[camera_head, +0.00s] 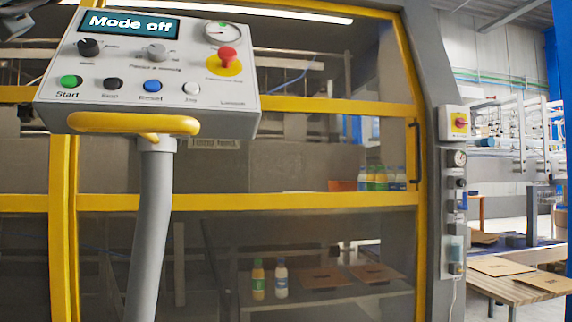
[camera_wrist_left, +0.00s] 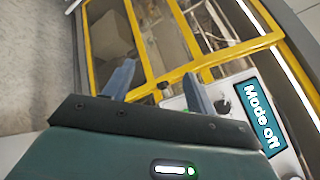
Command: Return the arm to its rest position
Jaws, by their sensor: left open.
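My left gripper (camera_wrist_left: 160,84) shows in the left wrist view with its two grey-blue fingers spread apart and nothing between them. The control panel (camera_wrist_left: 236,92) lies beyond the right finger there, and its display reads "Mode off". The finger overlaps the panel's edge in the picture; I cannot tell how far apart they are. In the head view the control panel (camera_head: 150,98) stands on a grey post with knobs, a green Start button, other buttons and a red emergency stop (camera_head: 228,58).
A yellow-framed machine guard (camera_head: 250,201) with clear panes stands behind the panel. A yellow handle (camera_head: 133,124) juts from the panel's front. A table with cardboard (camera_head: 502,266) is at the right.

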